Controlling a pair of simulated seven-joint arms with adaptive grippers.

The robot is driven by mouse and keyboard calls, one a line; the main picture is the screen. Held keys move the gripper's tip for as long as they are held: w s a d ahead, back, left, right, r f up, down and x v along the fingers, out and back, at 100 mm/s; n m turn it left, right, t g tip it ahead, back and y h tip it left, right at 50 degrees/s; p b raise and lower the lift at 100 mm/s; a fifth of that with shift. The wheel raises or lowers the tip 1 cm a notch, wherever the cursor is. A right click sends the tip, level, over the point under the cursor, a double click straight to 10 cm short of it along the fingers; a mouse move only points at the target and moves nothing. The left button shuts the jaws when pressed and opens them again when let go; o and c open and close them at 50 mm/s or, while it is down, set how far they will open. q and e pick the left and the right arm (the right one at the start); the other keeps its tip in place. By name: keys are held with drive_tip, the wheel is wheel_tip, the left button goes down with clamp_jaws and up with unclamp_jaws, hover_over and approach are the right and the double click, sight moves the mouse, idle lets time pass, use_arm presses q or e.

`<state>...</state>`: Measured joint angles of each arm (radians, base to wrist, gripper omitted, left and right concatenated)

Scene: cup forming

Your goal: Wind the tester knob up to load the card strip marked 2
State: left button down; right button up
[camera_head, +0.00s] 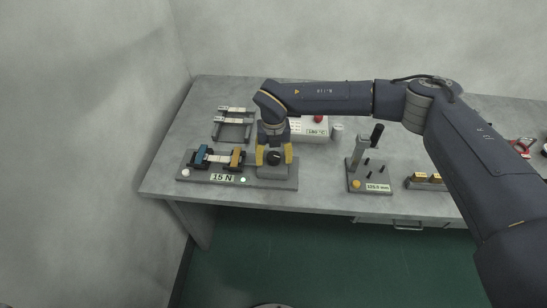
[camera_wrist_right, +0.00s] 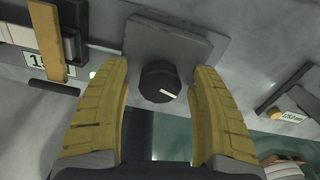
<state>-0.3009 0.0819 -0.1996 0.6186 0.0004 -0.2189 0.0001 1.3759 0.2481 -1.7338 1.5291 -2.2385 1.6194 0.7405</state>
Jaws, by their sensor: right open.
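The tester (camera_head: 278,183) is a grey bench unit whose display (camera_head: 222,177) reads 15 N. The black knob (camera_head: 274,158) is at the tester's right end. In the right wrist view the knob (camera_wrist_right: 158,82) has a white pointer line aimed to the lower right. My right gripper (camera_wrist_right: 160,72) is open, its yellow fingers on either side of the knob with gaps showing. My left gripper is not in view.
A rack (camera_head: 233,134) with pale strips stands behind the tester. A white box (camera_head: 311,130) with a red top part and a small grey cup (camera_head: 337,132) stand behind right. A lever device (camera_head: 369,176) labelled in mm stands to the right. A green light (camera_head: 243,180) shows on the tester.

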wheel_tip(320, 180, up, 12)
drive_tip(key=shift+f, duration=0.2)
idle(1.9)
wheel_tip(320, 180, up, 5)
drive_tip(key=n, duration=1.6)
hover_over(274, 155)
wheel_tip(274, 155, down, 17)
drive_tip(key=shift+s+r, duration=0.1)
drive_tip(key=shift+r, duration=0.1)
drive_tip(key=shift+m, duration=0.3)
drive_tip(key=c, duration=1.3)
